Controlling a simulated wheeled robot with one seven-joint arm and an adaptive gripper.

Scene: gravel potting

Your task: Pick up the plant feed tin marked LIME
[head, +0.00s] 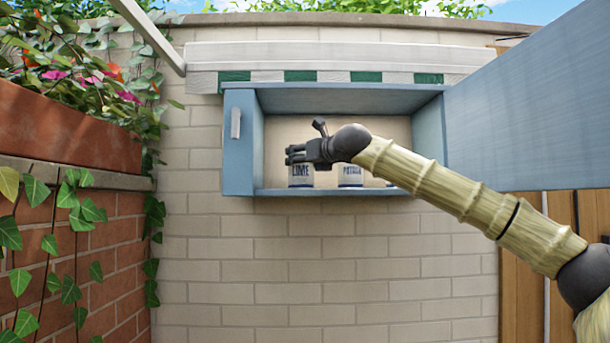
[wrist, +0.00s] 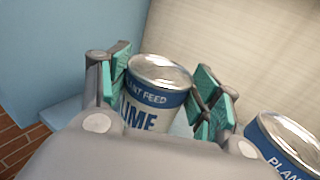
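The LIME tin (head: 301,177) stands upright at the left end of the blue cabinet's shelf. It is white with a blue band and a silver lid. In the head view my gripper (head: 297,154) is in front of its upper part and hides its top. In the wrist view the LIME tin (wrist: 158,95) sits between the two teal-padded fingers of my gripper (wrist: 160,108). The fingers are spread on both sides of it. A small gap shows at the left finger; the right finger is very close, and I cannot tell whether it touches. The tin's lower part is hidden.
A second tin (head: 350,175) stands to the right on the shelf; it also shows close by the right finger in the wrist view (wrist: 285,145). A third tin is mostly hidden behind my arm. The cabinet's left wall (head: 240,145) is near the LIME tin. Its blue door (head: 540,110) is open.

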